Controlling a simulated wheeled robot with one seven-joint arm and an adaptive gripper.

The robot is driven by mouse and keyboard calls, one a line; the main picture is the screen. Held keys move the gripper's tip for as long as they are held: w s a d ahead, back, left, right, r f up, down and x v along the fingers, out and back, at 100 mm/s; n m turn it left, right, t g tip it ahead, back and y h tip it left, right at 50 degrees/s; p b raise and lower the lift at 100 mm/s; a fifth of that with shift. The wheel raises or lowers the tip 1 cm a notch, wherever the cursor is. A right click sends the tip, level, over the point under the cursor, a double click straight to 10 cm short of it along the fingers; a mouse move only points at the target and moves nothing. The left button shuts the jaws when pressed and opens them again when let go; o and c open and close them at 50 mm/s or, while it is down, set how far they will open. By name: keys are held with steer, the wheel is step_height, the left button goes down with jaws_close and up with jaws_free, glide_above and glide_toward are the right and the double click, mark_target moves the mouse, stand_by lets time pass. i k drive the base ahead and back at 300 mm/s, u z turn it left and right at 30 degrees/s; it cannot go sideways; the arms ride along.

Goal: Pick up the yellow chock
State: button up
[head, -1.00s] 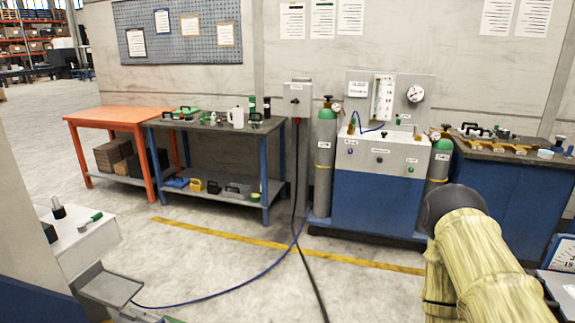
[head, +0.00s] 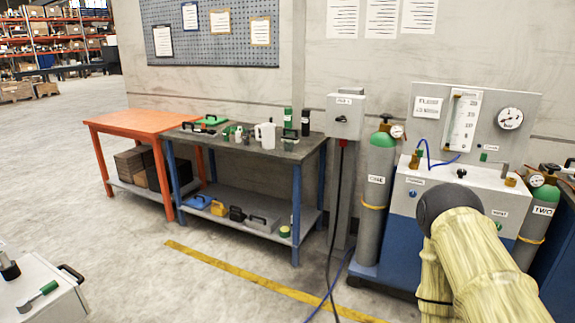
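The yellow chock (head: 219,208) appears to be the small yellow block on the lower shelf (head: 262,221) of the dark-topped workbench. It sits between a blue item (head: 197,201) on its left and a black item (head: 237,214) on its right. My arm, in a pale yellow ribbed cover, shows at the lower right of the head view, well apart from the bench. My gripper is not in view.
An orange table (head: 150,123) stands left of the bench with brown boxes (head: 133,161) below it. Gas cylinders (head: 376,185) and a blue-grey test rig (head: 455,195) stand to the right. A white cart (head: 40,295) is at lower left. Open floor with a yellow line (head: 260,281) lies before the bench.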

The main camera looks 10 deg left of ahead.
mark_target(220, 211)
steer(key=u, duration=0.3)
steer(key=i, duration=1.9)
steer(key=u, duration=0.75)
steer(key=i, duration=2.05)
steer(key=u, duration=0.45)
steer(key=i, duration=0.6)
steer(key=u, duration=0.05)
